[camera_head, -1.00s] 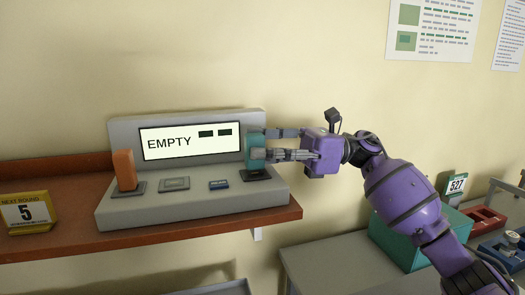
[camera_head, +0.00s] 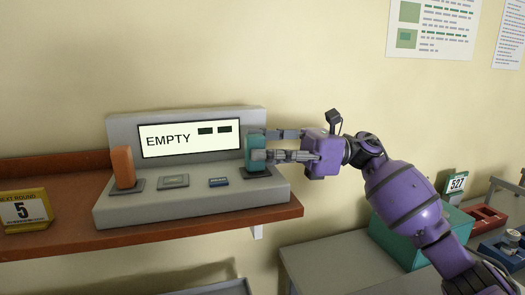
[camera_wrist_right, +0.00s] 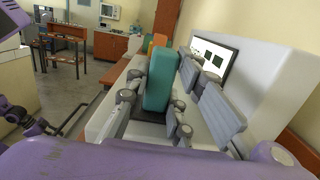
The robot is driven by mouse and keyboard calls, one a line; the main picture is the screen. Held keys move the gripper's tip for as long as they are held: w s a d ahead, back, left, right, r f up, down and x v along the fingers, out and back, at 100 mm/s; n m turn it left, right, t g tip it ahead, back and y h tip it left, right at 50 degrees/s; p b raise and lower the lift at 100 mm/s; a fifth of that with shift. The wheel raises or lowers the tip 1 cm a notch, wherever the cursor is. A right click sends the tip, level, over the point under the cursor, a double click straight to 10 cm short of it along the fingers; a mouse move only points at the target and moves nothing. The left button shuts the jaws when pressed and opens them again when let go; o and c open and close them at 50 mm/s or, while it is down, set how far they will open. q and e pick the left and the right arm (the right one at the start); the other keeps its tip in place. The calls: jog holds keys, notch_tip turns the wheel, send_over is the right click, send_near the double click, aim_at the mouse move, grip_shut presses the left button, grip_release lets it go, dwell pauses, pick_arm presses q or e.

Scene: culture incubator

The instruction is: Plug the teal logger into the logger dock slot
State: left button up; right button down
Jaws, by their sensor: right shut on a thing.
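The teal logger (camera_head: 255,152) stands upright at the right end of the grey logger dock (camera_head: 210,203), over a dark slot base (camera_head: 258,175). My right gripper (camera_head: 262,146) comes in from the right and is shut on the logger. In the right wrist view the teal logger (camera_wrist_right: 159,79) is upright between the fingers, its lower end at the dark base (camera_wrist_right: 150,115). I cannot tell how deep it sits in the slot. The dock's screen (camera_head: 190,140) reads EMPTY with two dark green blocks. My left gripper is not in view.
An orange logger (camera_head: 123,167) stands at the dock's left end. At right, a grey table (camera_head: 330,262) holds a teal box (camera_head: 395,240), a 527 card (camera_head: 456,184) and a red tray (camera_head: 482,219).

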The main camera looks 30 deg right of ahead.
jog(key=shift+f, duration=0.35)
